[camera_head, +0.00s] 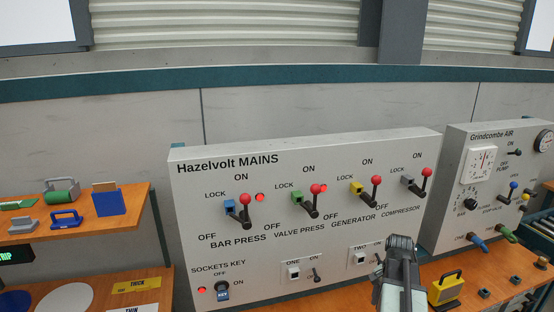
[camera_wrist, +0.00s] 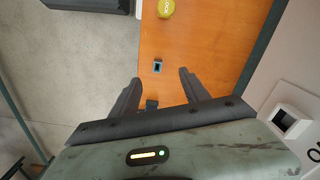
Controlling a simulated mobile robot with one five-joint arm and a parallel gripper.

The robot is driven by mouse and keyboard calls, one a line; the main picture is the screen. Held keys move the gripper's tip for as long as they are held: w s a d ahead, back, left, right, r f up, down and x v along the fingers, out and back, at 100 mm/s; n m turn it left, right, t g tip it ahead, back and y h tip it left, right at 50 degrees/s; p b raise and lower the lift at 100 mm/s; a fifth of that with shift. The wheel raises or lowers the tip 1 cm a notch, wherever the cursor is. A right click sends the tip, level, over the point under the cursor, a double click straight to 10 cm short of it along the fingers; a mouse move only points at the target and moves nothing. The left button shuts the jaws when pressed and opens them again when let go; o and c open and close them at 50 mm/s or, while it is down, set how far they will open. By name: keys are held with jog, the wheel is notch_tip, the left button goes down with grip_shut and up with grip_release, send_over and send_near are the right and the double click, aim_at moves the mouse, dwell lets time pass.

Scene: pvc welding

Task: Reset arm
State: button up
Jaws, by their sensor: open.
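My gripper is open and empty in the wrist view (camera_wrist: 160,92). Its two dark fingers stand apart above an orange-brown bench (camera_wrist: 195,50). In the head view my arm rises at the lower right, in front of the Hazelvolt MAINS panel (camera_head: 330,150); the fingertips cannot be made out there. The panel carries several red-knobbed levers, among them the bar press lever (camera_head: 245,208) and the compressor lever (camera_head: 421,180). No object is between the fingers.
The Grindcombe AIR panel (camera_head: 500,180) stands at the right. A yellow padlock-like block (camera_head: 446,288) sits on the bench near my arm. A small dark socket (camera_wrist: 157,66) shows between the fingers' lines. At the left, a wooden shelf (camera_head: 110,222) holds coloured tools.

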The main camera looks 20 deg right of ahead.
jog(key=w+a+n, duration=0.3)
jog(key=w+a, duration=0.1)
jog(key=a, duration=0.6)
jog(key=w+a+n, duration=0.2)
jog(key=w+a, duration=0.2)
jog(key=a, duration=0.6)
jog(key=s+a+n, duration=0.1)
jog(key=a+n, duration=0.8)
jog(key=a, duration=0.7)
jog(key=shift+d, duration=0.1)
